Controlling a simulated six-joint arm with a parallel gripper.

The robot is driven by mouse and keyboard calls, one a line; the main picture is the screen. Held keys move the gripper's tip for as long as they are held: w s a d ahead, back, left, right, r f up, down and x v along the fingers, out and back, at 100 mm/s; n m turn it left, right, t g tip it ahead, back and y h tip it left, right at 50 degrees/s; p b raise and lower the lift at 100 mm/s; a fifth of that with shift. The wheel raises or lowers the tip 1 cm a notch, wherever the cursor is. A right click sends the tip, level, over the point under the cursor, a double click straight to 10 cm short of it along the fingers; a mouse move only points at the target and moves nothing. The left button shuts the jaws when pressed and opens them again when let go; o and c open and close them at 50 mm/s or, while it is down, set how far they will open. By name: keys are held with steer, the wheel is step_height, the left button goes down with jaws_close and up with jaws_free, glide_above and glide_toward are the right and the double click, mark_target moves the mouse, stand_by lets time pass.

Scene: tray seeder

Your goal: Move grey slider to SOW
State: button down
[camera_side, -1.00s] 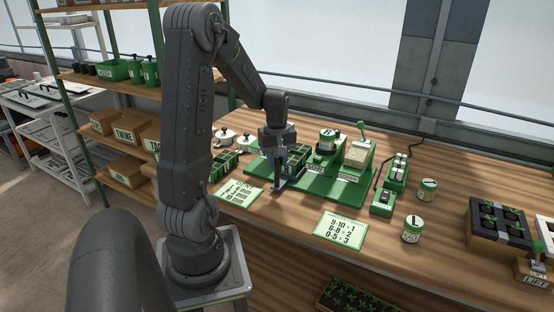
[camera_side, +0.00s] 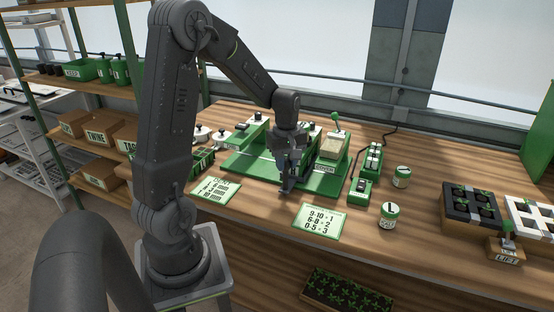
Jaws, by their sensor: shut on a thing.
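My gripper (camera_side: 286,174) is low at the front edge of the green seeder base (camera_side: 243,166). It is shut on the small grey slider (camera_side: 288,187), which shows only as a dark grey piece below and around the fingertips. The gripper and wrist hide part of the slider and the middle of the seeder. I cannot make out a SOW mark in this view.
Behind my gripper stand a bin of pale grain (camera_side: 334,145) and a green box (camera_side: 246,130). A green switch box (camera_side: 360,190) is to the right. A dark seedling tray (camera_side: 470,204) is farther right.

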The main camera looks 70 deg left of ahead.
steer(key=c, duration=0.9)
jaws_free()
step_height(320, 180, up, 14)
steer(key=s+d+m+t, duration=0.2)
steer(key=s+d+m, duration=0.3)
steer(key=d+m, duration=0.4)
steer(key=s+d+m+t, duration=0.3)
steer(key=s+d+m, duration=0.3)
steer(key=d+m, duration=0.3)
steer(key=d, duration=0.4)
steer(key=shift+s+r+t, duration=0.15)
steer(key=shift+r+t, duration=0.05)
steer(key=shift+t, duration=0.1)
